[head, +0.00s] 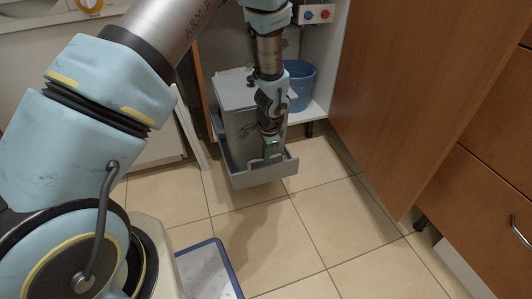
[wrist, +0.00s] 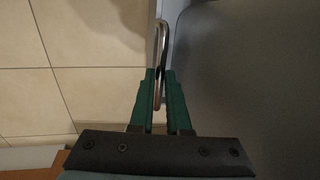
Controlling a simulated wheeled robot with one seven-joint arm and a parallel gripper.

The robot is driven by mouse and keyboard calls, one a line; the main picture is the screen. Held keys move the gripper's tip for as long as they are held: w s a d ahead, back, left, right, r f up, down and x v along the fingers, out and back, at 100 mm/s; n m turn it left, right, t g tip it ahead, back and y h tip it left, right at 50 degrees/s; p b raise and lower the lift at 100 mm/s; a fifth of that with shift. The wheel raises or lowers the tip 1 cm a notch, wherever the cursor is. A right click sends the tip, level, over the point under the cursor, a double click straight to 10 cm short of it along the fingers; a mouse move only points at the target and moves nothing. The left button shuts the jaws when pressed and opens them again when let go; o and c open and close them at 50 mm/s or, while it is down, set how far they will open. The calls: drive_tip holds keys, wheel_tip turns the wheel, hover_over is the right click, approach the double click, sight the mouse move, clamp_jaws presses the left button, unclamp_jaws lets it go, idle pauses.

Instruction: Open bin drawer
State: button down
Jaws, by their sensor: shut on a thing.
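The bin drawer (head: 262,180) is a grey pull-out tray at the open cabinet. It stands out in front of the cabinet, over the tiled floor. A grey bin (head: 236,125) with a pale lid (head: 238,92) stands in it. My gripper (head: 270,153) points down at the drawer's front. In the wrist view, my gripper's green fingers (wrist: 159,80) are closed around a shiny metal handle (wrist: 162,32). The handle sits beside the drawer's grey wall. In the head view my wrist hides part of the bin.
A blue bucket (head: 302,84) stands on the cabinet's white floor (head: 312,112), right of the bin. A wooden door (head: 410,100) stands open at right, with wooden drawers (head: 490,190) beyond it. A blue-edged mat (head: 208,272) lies in front. The tiles (head: 290,225) before the drawer are clear.

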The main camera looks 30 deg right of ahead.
drive_tip(key=c, duration=0.9)
unclamp_jaws()
drive_tip(key=r+p, duration=0.1)
drive_tip(key=r, duration=0.2)
drive_tip(key=s+r+p, duration=0.1)
drive_tip(key=r, duration=0.3)
drive_tip(key=s+r+p, duration=0.1)
drive_tip(key=r, duration=0.2)
drive_tip(key=shift+a+r, duration=0.15)
drive_tip(key=shift+r, duration=0.1)
drive_tip(key=shift+s, duration=0.1)
